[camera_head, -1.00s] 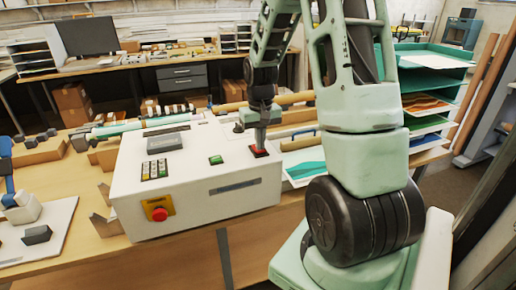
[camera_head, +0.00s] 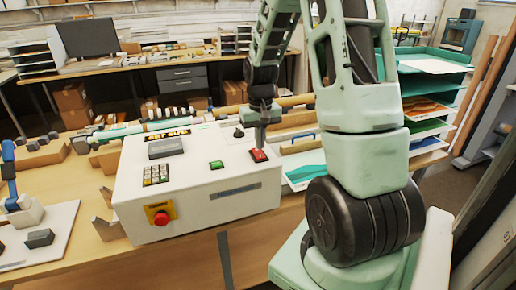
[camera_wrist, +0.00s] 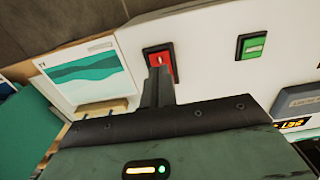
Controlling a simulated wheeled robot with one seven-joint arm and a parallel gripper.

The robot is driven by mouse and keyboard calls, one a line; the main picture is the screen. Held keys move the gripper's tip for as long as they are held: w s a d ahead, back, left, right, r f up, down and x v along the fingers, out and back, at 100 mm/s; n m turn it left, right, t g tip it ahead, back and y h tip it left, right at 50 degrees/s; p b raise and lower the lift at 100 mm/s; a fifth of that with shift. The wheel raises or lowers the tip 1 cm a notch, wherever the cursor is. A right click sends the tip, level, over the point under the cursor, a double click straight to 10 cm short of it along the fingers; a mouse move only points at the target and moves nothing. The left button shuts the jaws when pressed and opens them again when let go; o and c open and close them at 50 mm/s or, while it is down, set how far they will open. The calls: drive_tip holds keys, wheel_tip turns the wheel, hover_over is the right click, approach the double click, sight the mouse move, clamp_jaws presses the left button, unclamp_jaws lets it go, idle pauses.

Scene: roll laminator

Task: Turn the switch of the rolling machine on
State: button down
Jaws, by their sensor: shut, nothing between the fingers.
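The rolling machine is a white box (camera_head: 135,195) on the wooden table, with controls on its sloped top. A red rocker switch (camera_head: 258,155) is at the top's right side; it also shows in the wrist view (camera_wrist: 152,54). My gripper (camera_head: 261,146) is shut and empty, pointing down at the red switch. In the wrist view its fingertips (camera_wrist: 160,72) overlap the switch's near edge; I cannot tell whether they touch it. A display (camera_head: 168,135) on the machine is lit with yellow characters, and orange digits (camera_wrist: 291,124) glow in the wrist view.
A green button (camera_head: 216,164), a keypad (camera_head: 156,174), a black knob (camera_head: 238,132) and a red emergency stop (camera_head: 160,216) on a yellow plate are on the machine. A teal-printed sheet (camera_head: 305,172) lies to its right. A green tray rack (camera_head: 432,62) stands at the right.

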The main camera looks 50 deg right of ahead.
sight(260, 156)
wheel_tip(260, 156, up, 4)
drive_tip(key=p, duration=0.3)
drive_tip(key=shift+r, duration=0.2)
idle(0.5)
drive_tip(key=s+a+f+n+b, duration=0.1)
drive_tip(key=a+f+n+b, duration=0.25)
drive_tip(key=a, duration=0.95)
drive_tip(key=a+f+n+b, duration=0.2)
drive_tip(key=a+n+b, duration=0.25)
drive_tip(key=a, duration=0.95)
drive_tip(key=s+a+f+n+b, duration=0.2)
drive_tip(key=s+a+n+b, duration=0.1)
drive_tip(key=s+a, duration=0.4)
drive_tip(key=s+a+f+n+b, duration=0.2)
drive_tip(key=s+a, duration=0.4)
drive_tip(key=s, duration=0.3)
drive_tip(key=shift+a+f+n+y+b, duration=0.35)
drive_tip(key=shift+n+b, duration=0.25)
drive_tip(key=shift+b, duration=0.45)
